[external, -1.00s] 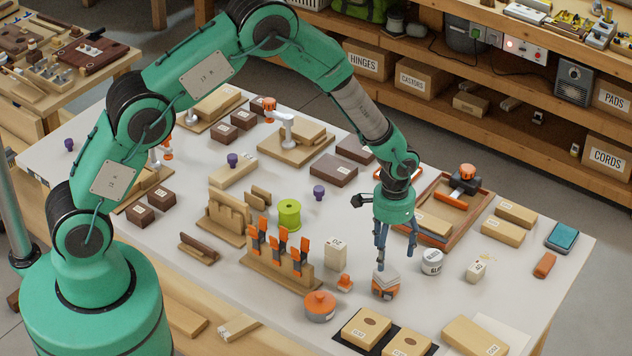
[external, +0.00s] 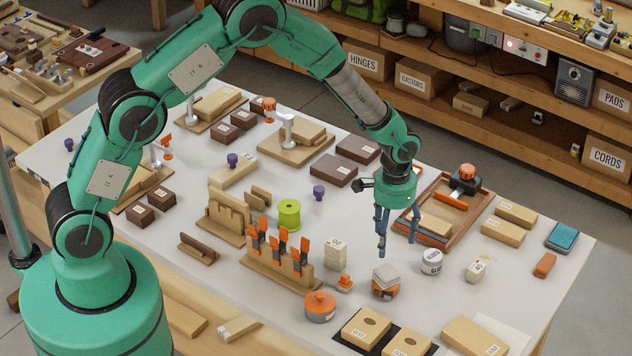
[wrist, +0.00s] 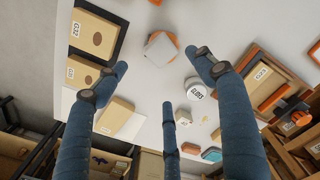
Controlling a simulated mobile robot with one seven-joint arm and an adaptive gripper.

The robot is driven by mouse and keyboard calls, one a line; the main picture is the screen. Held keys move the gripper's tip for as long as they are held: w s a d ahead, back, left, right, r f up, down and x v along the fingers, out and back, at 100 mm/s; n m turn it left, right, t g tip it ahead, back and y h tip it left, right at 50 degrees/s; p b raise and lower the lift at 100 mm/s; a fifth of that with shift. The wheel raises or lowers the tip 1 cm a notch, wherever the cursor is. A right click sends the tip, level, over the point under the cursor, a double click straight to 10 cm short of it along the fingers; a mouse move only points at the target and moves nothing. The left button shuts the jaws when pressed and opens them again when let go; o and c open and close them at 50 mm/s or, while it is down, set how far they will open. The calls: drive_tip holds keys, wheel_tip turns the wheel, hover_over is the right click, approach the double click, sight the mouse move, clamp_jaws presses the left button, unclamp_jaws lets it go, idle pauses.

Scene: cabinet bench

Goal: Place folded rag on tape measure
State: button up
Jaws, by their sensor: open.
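The folded rag (external: 386,274) is a light grey, squarish pad lying on top of the orange and grey tape measure (external: 385,291) near the front right of the bench. In the wrist view the rag (wrist: 160,46) covers most of the tape measure (wrist: 173,39), whose orange edge shows. My gripper (external: 396,244) is above and slightly behind them, apart from the rag. Its blue fingers are spread and empty. In the wrist view my gripper (wrist: 165,85) shows its fingers wide apart with nothing between them.
A wooden tray (external: 452,240) lies behind the gripper. Wooden blocks on a dark mat (external: 349,345) lie in front.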

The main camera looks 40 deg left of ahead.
drive_tip(key=s+a+r+n+t, duration=0.1)
drive_tip(key=s+a+r, duration=0.1)
drive_tip(key=a+r, duration=0.65)
drive_tip(key=s+a+r+t, duration=0.15)
drive_tip(key=a+r, duration=0.35)
drive_tip(key=r, duration=0.7)
drive_tip(key=s+a+r+n, duration=0.1)
drive_tip(key=s+a+r, duration=0.2)
drive_tip(key=a+r, duration=0.55)
drive_tip(key=s+a+r+n+t, duration=0.1)
drive_tip(key=s+a+r, duration=0.3)
drive_tip(key=s+r, duration=0.2)
drive_tip(key=s+a+r+t, duration=0.1)
drive_tip(key=s+a+r, duration=0.3)
drive_tip(key=s+r, duration=0.2)
drive_tip(key=s+a+r, duration=0.1)
drive_tip(key=s+a, duration=0.2)
drive_tip(key=s, duration=0.4)
drive_tip(key=s+a+r+n+t, duration=0.1)
drive_tip(key=s+a, duration=0.2)
drive_tip(key=s, duration=0.4)
drive_tip(key=shift+s+a+r, duration=0.15)
drive_tip(key=shift+s+r, duration=0.05)
drive_tip(key=shift+s, duration=0.1)
wheel_tip(320, 180, down, 10)
drive_tip(key=b, duration=1)
drive_tip(key=shift+f, duration=0.15)
